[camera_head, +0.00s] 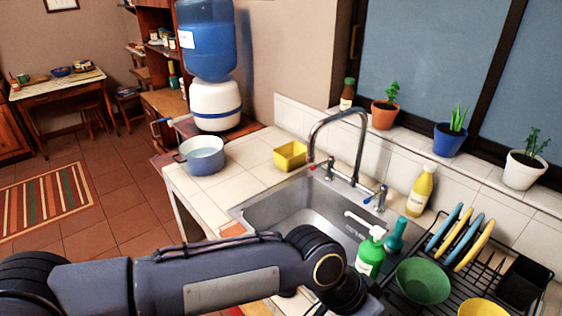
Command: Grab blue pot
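The blue pot (204,164) stands upright on the far left corner of the white tiled counter (216,196). It has a pale inside, and a handle sticks out on its left. My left arm comes in from the left and crosses the lower part of the view, in front of the sink and nearer than the pot. Its gripper is not visible, as the arm bends down past the bottom edge. My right gripper is not in view. Nothing touches the pot.
A yellow container (290,156) sits right of the pot, and a water dispenser (215,105) stands behind it. The metal sink (290,208) and faucet (340,125) are centre. A green soap bottle (370,256) and dish rack (445,285) are at right. Bare tile lies around the pot.

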